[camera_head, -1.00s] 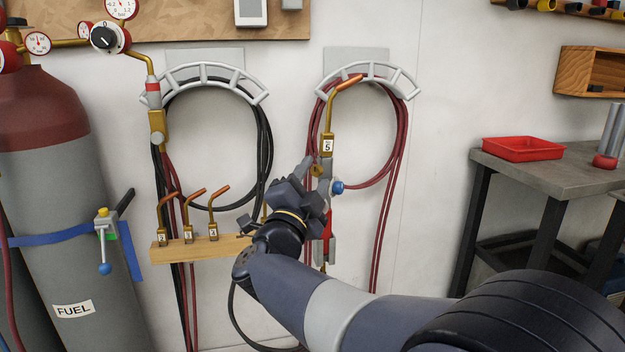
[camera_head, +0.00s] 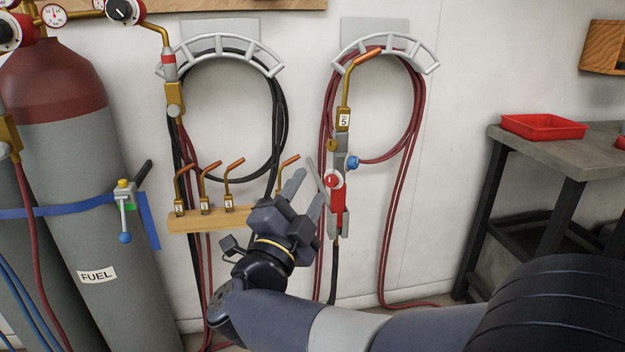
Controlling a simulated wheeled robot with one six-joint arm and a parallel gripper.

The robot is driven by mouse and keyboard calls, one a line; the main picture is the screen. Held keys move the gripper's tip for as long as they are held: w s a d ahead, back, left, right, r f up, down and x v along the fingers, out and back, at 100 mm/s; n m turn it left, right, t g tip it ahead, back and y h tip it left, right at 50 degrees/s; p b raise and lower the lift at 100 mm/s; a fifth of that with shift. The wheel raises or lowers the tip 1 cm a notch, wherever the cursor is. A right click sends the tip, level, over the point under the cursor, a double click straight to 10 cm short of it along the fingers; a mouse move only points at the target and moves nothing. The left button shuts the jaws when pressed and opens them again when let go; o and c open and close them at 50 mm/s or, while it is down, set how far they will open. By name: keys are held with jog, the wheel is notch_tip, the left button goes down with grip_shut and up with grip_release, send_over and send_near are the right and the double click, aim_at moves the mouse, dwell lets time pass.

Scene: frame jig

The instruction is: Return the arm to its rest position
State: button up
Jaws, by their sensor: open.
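My gripper (camera_head: 305,187) is open and empty, its two grey fingers spread and pointing up toward the wall. My arm reaches in from the lower right. The torch (camera_head: 337,195) with a red handle and a copper tip tagged 5 hangs upright at the wall, just right of my gripper. In the picture my right fingertip lies close to the torch; I cannot tell whether they touch. A wooden rack (camera_head: 200,219) with several copper-tipped nozzles is left of my gripper. Its right end is partly hidden behind my gripper.
A red hose (camera_head: 421,120) and a black hose (camera_head: 285,115) hang coiled on wall holders. The fuel cylinder (camera_head: 90,170) stands at left, with a strap and clamp (camera_head: 124,205). A workbench (camera_head: 490,133) with a red tray (camera_head: 543,121) is at right. Bare wall lies between hose and bench.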

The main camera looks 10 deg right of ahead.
aim_at(331, 148)
dwell(0.4)
jog(key=b+x, duration=0.1)
jog(key=x, duration=0.9)
jog(key=shift+w+d+r, duration=0.2)
jog(key=shift+w, duration=0.1)
jog(key=shift+s+f, duration=0.1)
